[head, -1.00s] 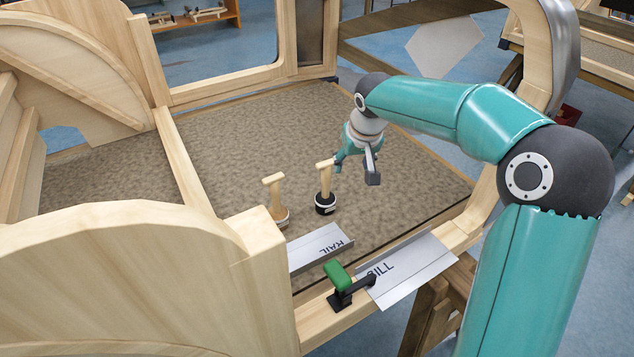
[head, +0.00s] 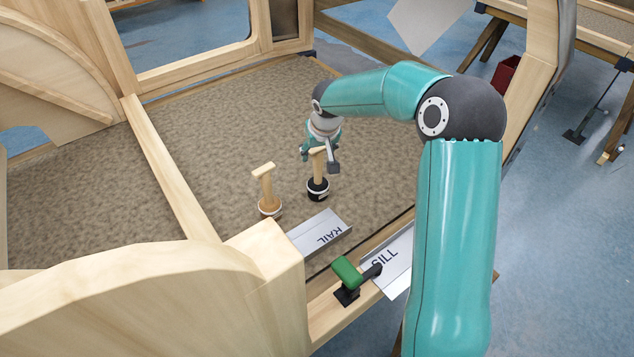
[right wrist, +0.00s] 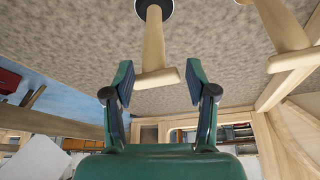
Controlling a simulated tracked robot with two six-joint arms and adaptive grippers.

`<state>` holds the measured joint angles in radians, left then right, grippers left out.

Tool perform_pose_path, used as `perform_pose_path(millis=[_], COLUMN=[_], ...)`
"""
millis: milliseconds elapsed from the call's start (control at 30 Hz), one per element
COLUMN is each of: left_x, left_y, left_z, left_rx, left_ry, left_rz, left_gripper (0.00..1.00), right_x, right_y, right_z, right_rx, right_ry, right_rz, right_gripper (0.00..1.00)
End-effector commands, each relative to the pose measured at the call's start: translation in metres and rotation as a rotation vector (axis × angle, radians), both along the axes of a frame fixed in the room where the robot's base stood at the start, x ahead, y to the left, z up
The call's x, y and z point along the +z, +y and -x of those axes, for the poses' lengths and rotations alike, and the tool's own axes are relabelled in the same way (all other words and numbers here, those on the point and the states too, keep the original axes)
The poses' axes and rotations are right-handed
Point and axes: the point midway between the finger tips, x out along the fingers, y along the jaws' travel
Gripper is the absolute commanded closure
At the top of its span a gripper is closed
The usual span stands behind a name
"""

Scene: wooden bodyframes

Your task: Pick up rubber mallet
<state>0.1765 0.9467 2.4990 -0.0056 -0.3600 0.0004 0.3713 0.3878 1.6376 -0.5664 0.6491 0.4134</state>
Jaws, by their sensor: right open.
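The rubber mallet stands upright on the carpeted floor, its black head (head: 318,190) down and its pale wooden handle up. In the right wrist view its black head (right wrist: 154,8) is at the top edge and its handle (right wrist: 154,45) runs down towards my fingers. My right gripper (head: 319,158) is at the top of the handle in the head view. In the right wrist view my right gripper (right wrist: 160,78) is open, with the T-shaped handle end between its fingertips and a gap on each side. My left gripper is not in view.
A second mallet with a wooden head (head: 269,207) stands close on the left. A plate marked RAIL (head: 320,232) and a plate marked SILL (head: 388,265) lie nearer. A green-handled clamp (head: 346,272) sits on the frame edge. Carpet (head: 210,130) behind and left is clear.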

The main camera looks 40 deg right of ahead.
Motion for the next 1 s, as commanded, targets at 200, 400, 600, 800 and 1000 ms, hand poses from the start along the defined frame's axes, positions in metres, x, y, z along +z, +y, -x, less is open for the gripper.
perform_pose_path(millis=[200, 400, 600, 800, 1000], left_x=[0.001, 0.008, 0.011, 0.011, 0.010], left_y=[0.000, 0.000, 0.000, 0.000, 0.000], left_z=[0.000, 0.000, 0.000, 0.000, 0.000], left_rx=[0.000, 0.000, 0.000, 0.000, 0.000], left_ry=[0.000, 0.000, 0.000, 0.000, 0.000], left_rz=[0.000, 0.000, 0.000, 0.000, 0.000], left_gripper=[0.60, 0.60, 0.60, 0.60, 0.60], right_x=[-0.014, -0.034, -0.056, -0.059, -0.059], right_y=[-0.004, -0.013, -0.018, -0.020, -0.019], right_z=[-0.004, -0.010, -0.018, -0.019, -0.019], right_rx=[-0.002, -0.003, -0.001, -0.002, -0.002], right_ry=[0.000, 0.005, 0.002, -0.001, 0.000], right_rz=[-0.001, -0.001, -0.001, 0.000, -0.001], right_gripper=[0.43, 0.43, 0.43, 0.43, 0.63])
